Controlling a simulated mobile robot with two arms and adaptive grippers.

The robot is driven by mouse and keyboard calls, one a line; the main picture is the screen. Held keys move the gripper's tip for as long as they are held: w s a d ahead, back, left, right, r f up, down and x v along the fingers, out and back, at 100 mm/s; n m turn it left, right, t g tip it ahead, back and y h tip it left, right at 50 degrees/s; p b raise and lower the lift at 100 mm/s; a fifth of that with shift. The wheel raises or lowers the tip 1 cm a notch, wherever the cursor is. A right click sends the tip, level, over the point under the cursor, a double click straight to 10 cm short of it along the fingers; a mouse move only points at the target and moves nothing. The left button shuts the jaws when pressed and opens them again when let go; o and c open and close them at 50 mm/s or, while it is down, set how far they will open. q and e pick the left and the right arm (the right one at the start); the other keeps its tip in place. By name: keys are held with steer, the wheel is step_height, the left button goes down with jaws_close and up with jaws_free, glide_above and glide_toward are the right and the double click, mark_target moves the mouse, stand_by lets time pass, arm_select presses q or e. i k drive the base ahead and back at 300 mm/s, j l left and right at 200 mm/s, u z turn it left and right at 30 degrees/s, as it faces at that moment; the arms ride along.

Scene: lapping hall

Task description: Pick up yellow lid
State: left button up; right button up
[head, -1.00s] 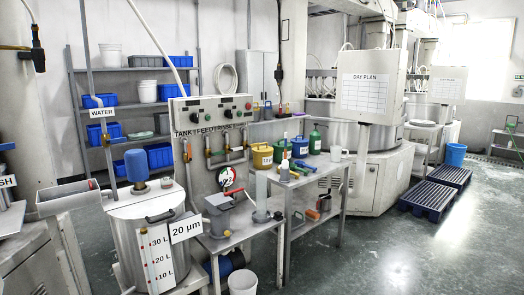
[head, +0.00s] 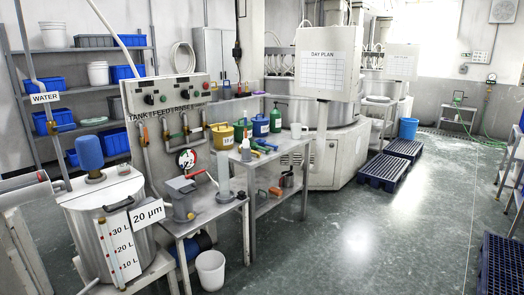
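A yellow container (head: 223,139) with a pale label stands on the metal bench in the middle of the head view. Its top looks yellow too, but it is too small to tell whether that is a separate lid. A second, smaller yellow item (head: 243,128) stands just behind it to the right. I cannot pick out a loose yellow lid. Neither of my grippers is in view.
Blue (head: 260,126) and green (head: 276,118) containers and a pale mug (head: 296,131) share the bench. A steel tank (head: 112,225) and a white bucket (head: 210,270) stand nearer. Blue pallets (head: 383,170) lie beyond. The floor on the right is largely open.

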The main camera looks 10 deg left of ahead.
mark_target(221, 129)
steer(key=i+z, duration=0.25)
steer(key=i, duration=1.35)
steer(key=i+u, duration=0.1)
steer(key=i, duration=0.55)
steer(key=i+l+u, duration=0.15)
steer(key=i, duration=0.5)
steer(key=i+l+u, duration=0.1)
steer(key=i, duration=0.55)
steer(key=l, duration=0.1)
